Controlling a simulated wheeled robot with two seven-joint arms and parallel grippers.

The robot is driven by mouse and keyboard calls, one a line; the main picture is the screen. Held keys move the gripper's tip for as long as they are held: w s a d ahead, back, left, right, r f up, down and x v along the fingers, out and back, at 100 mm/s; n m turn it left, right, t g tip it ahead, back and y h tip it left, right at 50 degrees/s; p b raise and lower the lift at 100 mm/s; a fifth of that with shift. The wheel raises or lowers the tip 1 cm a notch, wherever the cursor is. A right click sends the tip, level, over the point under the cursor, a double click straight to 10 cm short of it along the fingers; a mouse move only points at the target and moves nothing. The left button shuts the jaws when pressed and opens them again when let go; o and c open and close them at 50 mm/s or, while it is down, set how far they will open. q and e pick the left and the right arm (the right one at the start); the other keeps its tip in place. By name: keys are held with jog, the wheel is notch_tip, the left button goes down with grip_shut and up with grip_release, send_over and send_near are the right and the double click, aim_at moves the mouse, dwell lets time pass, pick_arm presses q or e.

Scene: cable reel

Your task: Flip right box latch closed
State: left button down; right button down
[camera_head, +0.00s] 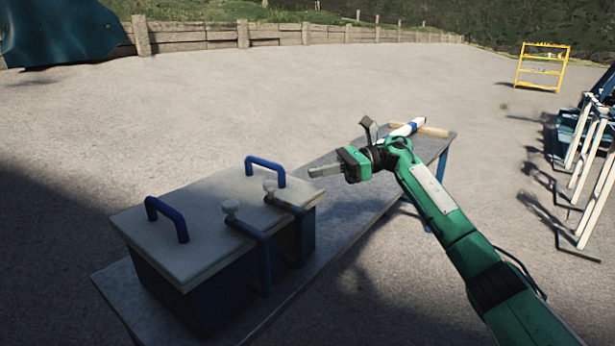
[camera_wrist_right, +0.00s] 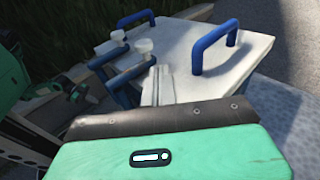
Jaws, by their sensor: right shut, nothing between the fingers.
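The blue box with a pale lid (camera_head: 190,235) stands on the near part of the table. Its right latch (camera_head: 285,206) is a blue bar with a white knob, bent over the lid's edge; it also shows in the right wrist view (camera_wrist_right: 144,46). The left latch (camera_head: 247,230) lies over the same edge, its knob above the lid. My right gripper (camera_head: 316,171) is shut and empty, to the right of the right latch and apart from it. Its fingers (camera_wrist_right: 156,88) show in the right wrist view, pointing toward the box. My left gripper is not in view.
Two blue handles (camera_head: 265,165) (camera_head: 168,212) rise from the lid. The grey table (camera_head: 335,222) has bare space beside the box. A white and blue tube (camera_head: 408,127) lies at its far end. White posts (camera_head: 590,170) stand at the right, a yellow rack (camera_head: 541,69) farther back.

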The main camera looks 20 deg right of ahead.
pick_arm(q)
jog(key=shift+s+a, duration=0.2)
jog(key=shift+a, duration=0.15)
pick_arm(e)
jog(key=d+r, duration=0.1)
jog(key=d, duration=0.5)
jog(key=shift+r, duration=0.3)
jog(key=shift+w+d, duration=0.1)
jog(key=shift+w, duration=0.05)
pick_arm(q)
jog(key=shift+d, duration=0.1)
